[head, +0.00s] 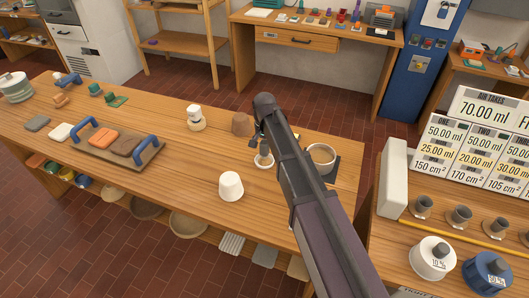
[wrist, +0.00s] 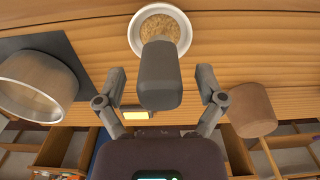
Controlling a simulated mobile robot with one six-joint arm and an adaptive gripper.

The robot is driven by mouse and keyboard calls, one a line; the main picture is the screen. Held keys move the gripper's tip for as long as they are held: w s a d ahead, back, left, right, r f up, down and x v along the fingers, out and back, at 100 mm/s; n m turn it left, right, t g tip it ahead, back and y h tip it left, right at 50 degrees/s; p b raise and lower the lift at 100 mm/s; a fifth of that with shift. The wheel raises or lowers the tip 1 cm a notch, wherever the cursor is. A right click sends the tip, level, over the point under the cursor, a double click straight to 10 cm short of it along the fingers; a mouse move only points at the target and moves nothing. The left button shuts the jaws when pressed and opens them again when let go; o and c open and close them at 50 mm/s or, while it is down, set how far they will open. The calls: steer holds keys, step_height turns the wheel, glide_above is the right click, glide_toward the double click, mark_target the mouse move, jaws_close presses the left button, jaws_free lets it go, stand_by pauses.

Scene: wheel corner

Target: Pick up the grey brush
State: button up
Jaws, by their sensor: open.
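The grey brush (wrist: 160,78) stands in a round white dish (wrist: 137,38) with a tan inside in the wrist view. Its blocky grey upper end faces the camera and hides part of the dish. My gripper (wrist: 160,80) is open, with one finger on each side of the grey end and a visible gap on both sides. In the head view my gripper (head: 264,142) is over the dish (head: 263,166), and the brush (head: 264,153) shows small below it. My arm hides part of this area.
A brown cup (head: 242,124) stands close by, left of the brush in the head view. A metal bowl (head: 321,156) on a dark mat is to the right. A white cup (head: 231,186) and a white figure-like pot (head: 196,119) stand further left on the wooden bench.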

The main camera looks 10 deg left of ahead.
mark_target(265, 142)
jaws_close()
stand_by(0.4)
steer(key=shift+r, duration=0.15)
step_height(265, 142, up, 2)
steer(key=shift+r+p, duration=0.1)
steer(key=shift+p, duration=1.05)
steer(key=shift+r+p, duration=0.75)
steer(key=shift+p, duration=0.1)
steer(key=s+d+r+p, duration=0.1)
steer(key=s, duration=1.5)
